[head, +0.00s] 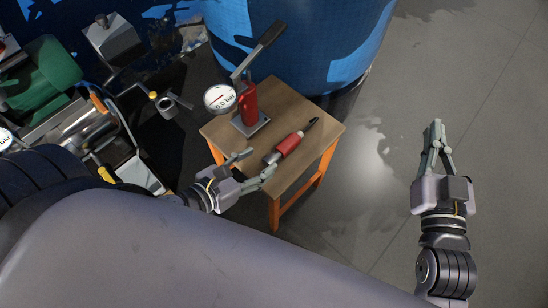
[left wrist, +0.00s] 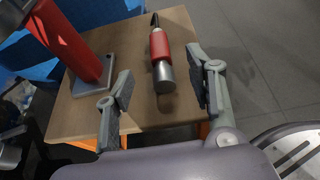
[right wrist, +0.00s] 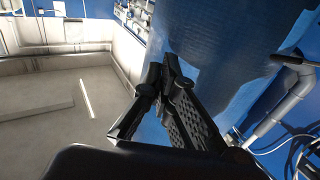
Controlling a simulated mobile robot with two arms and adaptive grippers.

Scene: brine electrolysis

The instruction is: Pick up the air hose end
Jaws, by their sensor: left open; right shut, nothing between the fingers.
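The air hose end (head: 287,145) is a red cylinder with a metal tip and a black tail. It lies on the small wooden table (head: 312,118), near the right edge of the top. In the left wrist view the hose end (left wrist: 160,50) lies ahead, with its metal tip toward me. My left gripper (head: 256,166) is open and empty at the table's near edge; its fingers (left wrist: 160,90) stand on either side of the tip's line, apart from it. My right gripper (head: 435,130) is shut and empty over the floor at right; it also shows in the right wrist view (right wrist: 165,75).
A red hand pump (head: 250,103) with a lever and a round gauge (head: 220,98) stands on the table, left of the hose end. A large blue tank (head: 290,40) is behind the table. Machinery (head: 85,110) fills the left. The floor (head: 390,180) at right is clear.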

